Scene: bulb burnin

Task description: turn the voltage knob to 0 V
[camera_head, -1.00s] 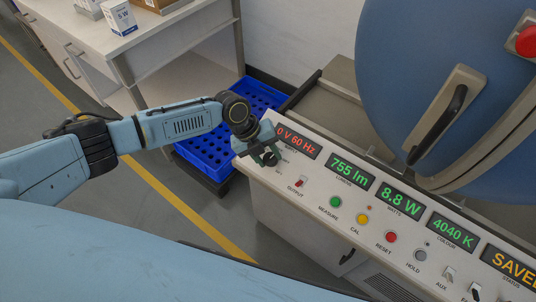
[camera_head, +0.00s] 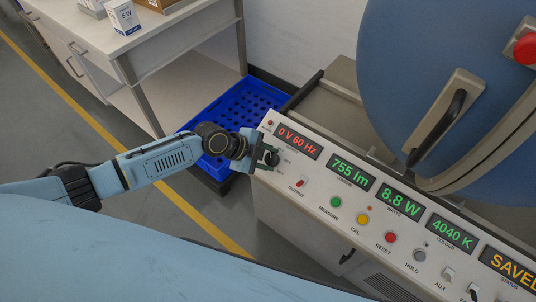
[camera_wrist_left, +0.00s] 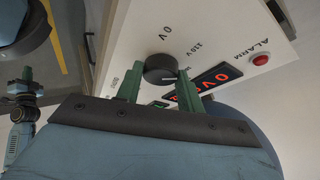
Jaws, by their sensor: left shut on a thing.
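The voltage knob (camera_wrist_left: 160,69) is a dark round dial on the white panel, with a small pale mark on its rim. The 0 V and 110 V labels are printed beside it. My left gripper (camera_wrist_left: 158,92) is shut on the knob, one green finger on each side; the left gripper (camera_head: 268,157) shows at the panel's left end in the head view. The red voltage display (camera_head: 298,141) reads 0 V 60 Hz. What looks like my right gripper (camera_wrist_left: 25,76) shows small at the left of the wrist view; its jaws are unclear.
The output switch (camera_head: 300,183) and the green measure button (camera_head: 336,202) sit close by on the panel. A blue perforated crate (camera_head: 218,172) stands left of the panel. A big blue sphere (camera_head: 440,60) rises behind it. A white workbench (camera_head: 150,40) is at the back left.

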